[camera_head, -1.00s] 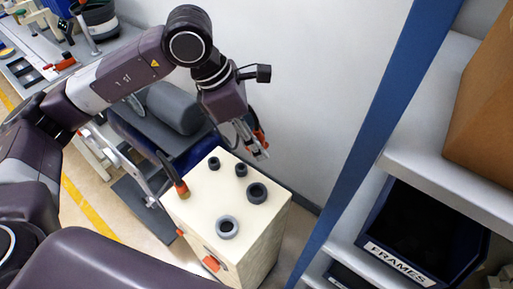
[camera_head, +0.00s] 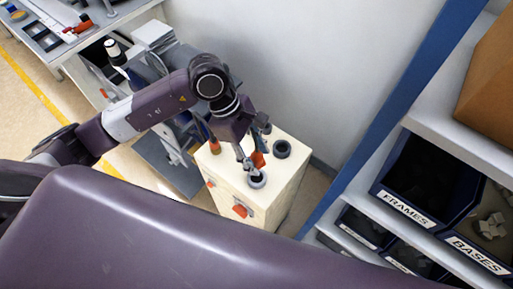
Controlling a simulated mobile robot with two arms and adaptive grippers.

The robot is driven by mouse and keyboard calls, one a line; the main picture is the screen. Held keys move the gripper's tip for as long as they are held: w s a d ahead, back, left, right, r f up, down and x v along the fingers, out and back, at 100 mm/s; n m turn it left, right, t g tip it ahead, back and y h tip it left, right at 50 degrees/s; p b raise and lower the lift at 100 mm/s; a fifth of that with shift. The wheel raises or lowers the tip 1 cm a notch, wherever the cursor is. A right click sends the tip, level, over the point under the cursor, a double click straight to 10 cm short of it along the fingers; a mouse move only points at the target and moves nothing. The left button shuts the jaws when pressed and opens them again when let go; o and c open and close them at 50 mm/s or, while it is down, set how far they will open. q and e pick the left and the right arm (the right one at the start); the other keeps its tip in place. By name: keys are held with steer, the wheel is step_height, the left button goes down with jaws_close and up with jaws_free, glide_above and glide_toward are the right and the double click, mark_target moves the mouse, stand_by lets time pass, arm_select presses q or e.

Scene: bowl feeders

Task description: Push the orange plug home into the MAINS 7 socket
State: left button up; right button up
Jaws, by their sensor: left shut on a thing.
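My left gripper (camera_head: 248,166) is shut on the orange plug (camera_head: 258,159), which shows partly beside the fingers. The fingertips are right above the grey ring socket (camera_head: 258,181) near the front edge of the cream box. I cannot tell whether the plug touches this ring. A second grey ring socket (camera_head: 282,149) sits farther back to the right. Other sockets on the top are mostly hidden behind my gripper. No socket label is readable, so I cannot tell which is MAINS 7. My right gripper is not in view.
The cream box (camera_head: 229,187) has an orange part (camera_head: 240,211) on its front. Another orange-ended cable piece (camera_head: 214,147) stands at its left edge. A blue upright (camera_head: 365,110) and shelf bins marked FRAMES (camera_head: 403,210) and BASES (camera_head: 478,255) stand to the right.

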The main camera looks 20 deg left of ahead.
arm_select(q)
steer(key=shift+d+f+b, duration=0.1)
steer(key=shift+f+b, duration=0.2)
steer(key=shift+f, duration=0.45)
step_height(320, 180, down, 4)
steer(key=b, duration=0.2)
steer(key=shift+f+b, duration=0.1)
steer(key=shift+b, duration=0.3)
steer(key=shift+f+b, duration=0.35)
steer(key=shift+b, duration=0.05)
steer(key=shift+b, duration=0.35)
steer(key=shift+f+b, duration=0.15)
steer(key=shift+b, duration=0.45)
stand_by(0.5)
steer(key=shift+f+b, duration=0.1)
steer(key=shift+b, duration=0.2)
